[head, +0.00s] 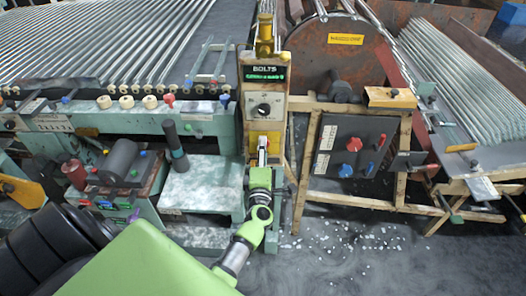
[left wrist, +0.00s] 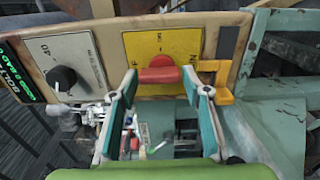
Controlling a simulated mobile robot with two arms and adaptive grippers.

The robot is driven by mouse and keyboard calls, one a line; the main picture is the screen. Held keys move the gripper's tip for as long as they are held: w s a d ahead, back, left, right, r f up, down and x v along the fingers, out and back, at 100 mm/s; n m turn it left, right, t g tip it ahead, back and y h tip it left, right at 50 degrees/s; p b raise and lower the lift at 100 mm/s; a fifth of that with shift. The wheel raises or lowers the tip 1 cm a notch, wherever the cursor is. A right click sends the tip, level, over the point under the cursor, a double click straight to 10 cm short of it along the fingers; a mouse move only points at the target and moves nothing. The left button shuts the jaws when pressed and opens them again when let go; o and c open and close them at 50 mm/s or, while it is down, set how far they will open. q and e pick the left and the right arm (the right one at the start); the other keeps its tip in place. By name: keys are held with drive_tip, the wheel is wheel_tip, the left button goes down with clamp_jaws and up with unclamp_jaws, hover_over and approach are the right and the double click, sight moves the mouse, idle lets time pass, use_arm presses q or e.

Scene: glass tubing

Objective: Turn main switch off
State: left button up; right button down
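The main switch, a red knob (left wrist: 159,75) on a yellow plate (left wrist: 186,47), sits in the centre of the left wrist view. Its handle lies crosswise in that picture. Letters on the plate are partly visible. My left gripper (left wrist: 160,80) is open, with one finger on each side of the knob and no clear grip on it. Whether a finger touches it I cannot tell. In the head view my left gripper (head: 263,152) is at the yellow plate (head: 265,136) below the BOLTS panel and hides the knob. My right gripper is not in view.
A black dial (head: 264,110) sits above the switch under the lit BOLTS display (head: 265,73). A yellow bracket (left wrist: 216,80) is close beside the plate. A dark box with red and blue knobs (head: 346,148) stands to the right. A green bench (head: 203,188) is at left.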

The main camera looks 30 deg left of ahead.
use_arm(q)
drive_tip(key=shift+o, duration=0.2)
drive_tip(key=v, duration=0.7)
drive_tip(key=shift+s, duration=0.3)
drive_tip(key=shift+d+f, duration=0.1)
drive_tip(key=s+d+f+m+g+h, duration=0.1)
drive_tip(key=s+d+f+m+h, duration=0.3)
drive_tip(key=f, duration=0.6)
drive_tip(key=s+d+f+m+g+h, duration=0.2)
drive_tip(key=s+d+f+m, duration=0.1)
drive_tip(key=d+f+m, duration=0.5)
drive_tip(key=s+d+f+m+g+h, duration=0.1)
drive_tip(key=s+d+f+m+h, duration=0.2)
drive_tip(key=f, duration=0.8)
drive_tip(key=s+f+m+g+h, duration=0.2)
drive_tip(key=s+f+m+g, duration=0.4)
drive_tip(key=s+f, duration=0.75)
drive_tip(key=s+a+f+m+g, duration=0.2)
drive_tip(key=s+m, duration=0.1)
drive_tip(key=s, duration=0.8)
drive_tip(key=s+a+f+m+g+y, duration=0.1)
drive_tip(key=s+a+f+m+g, duration=0.1)
drive_tip(key=s, duration=0.9)
drive_tip(key=shift+a+f+m, duration=0.35)
drive_tip(key=shift+f+m, duration=0.2)
drive_tip(key=shift+m, duration=0.05)
